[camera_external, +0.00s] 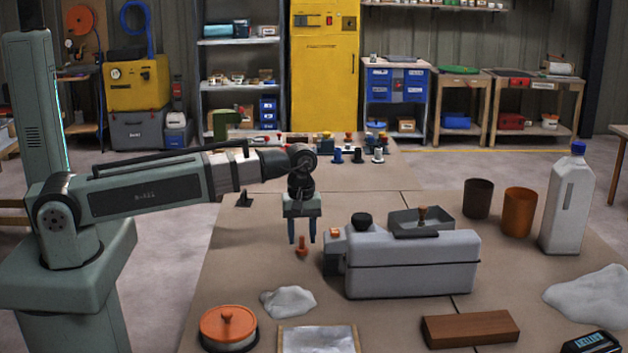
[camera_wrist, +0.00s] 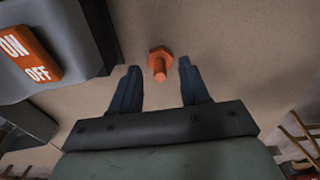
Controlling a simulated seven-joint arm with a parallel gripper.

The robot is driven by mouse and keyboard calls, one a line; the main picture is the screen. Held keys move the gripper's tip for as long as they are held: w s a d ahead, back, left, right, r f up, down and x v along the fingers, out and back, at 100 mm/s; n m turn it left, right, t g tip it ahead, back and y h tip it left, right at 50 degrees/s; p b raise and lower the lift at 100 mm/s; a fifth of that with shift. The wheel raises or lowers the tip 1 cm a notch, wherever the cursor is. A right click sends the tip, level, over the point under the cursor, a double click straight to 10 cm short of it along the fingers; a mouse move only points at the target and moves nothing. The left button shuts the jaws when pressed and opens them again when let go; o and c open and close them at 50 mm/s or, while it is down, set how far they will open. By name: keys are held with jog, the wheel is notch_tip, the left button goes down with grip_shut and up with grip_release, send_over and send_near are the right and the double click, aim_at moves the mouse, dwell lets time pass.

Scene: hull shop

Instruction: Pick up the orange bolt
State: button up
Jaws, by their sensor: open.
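The orange bolt (camera_external: 302,246) is on the tan tabletop in the external view, just left of the grey box-shaped machine. My gripper (camera_external: 302,240) points down above it with its two dark blue fingers apart. In the wrist view the bolt (camera_wrist: 159,63) shows its hexagonal head and short shank. It lies in line with the gap between the open fingertips (camera_wrist: 158,72), touching neither finger. My gripper is empty.
The grey machine (camera_external: 412,266) stands close right of my gripper; its orange ON/OFF switch (camera_wrist: 28,54) shows in the wrist view. A white cloth (camera_external: 288,301), an orange-lidded pot (camera_external: 228,325) and a wooden block (camera_external: 471,328) lie nearer.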

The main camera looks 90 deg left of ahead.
jog(key=shift+f, duration=0.8)
grip_shut()
